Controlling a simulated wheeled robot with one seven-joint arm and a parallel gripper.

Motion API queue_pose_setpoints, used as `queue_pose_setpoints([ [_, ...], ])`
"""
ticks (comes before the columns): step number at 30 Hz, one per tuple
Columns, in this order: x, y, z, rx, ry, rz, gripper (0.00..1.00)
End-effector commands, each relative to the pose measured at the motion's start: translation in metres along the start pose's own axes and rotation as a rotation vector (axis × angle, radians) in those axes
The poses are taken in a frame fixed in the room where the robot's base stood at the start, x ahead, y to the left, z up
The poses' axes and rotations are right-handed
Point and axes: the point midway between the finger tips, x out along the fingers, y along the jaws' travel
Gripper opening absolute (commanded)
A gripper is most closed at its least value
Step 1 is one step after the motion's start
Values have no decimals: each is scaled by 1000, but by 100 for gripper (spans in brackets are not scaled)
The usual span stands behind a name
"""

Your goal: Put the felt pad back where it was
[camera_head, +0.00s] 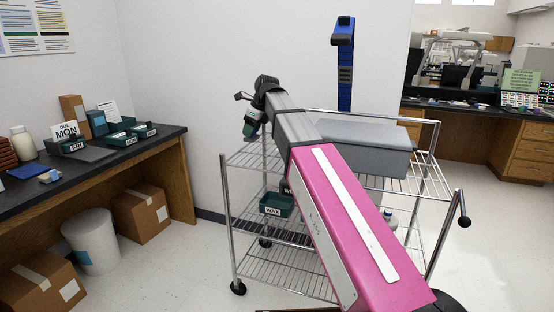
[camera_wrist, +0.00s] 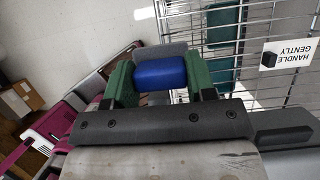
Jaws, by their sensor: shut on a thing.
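My gripper (camera_wrist: 156,84) has green fingers and is shut on a blue, soft-edged block (camera_wrist: 162,73), which may be the felt pad. A flat grey piece (camera_wrist: 160,50) shows just beyond the block; I cannot tell whether it is joined to it. In the head view my gripper (camera_head: 251,127) is above the left end of the wire cart (camera_head: 226,205), clear of the dark bench. The held block is too small there to make out well. No other thing is clearly a felt pad.
A green WAX bin (camera_head: 275,207) stands on the cart's middle shelf, partly behind my arm. A grey box (camera_head: 365,145) sits on the cart's top. The dark bench (camera_head: 95,165) at left holds green bins, a DUE MON card (camera_head: 63,132) and a blue flat item (camera_head: 27,171).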

Motion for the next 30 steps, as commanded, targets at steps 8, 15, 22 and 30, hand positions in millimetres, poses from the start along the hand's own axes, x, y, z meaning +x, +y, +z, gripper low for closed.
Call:
queue_pose_setpoints([
  [8,13,-18,-26,-1,0,2,28],
  [15,27,-54,-66,-1,0,3,28],
  [22,36,-77,-93,-3,0,1,28],
  [30,49,-80,-102,-4,1,4,28],
])
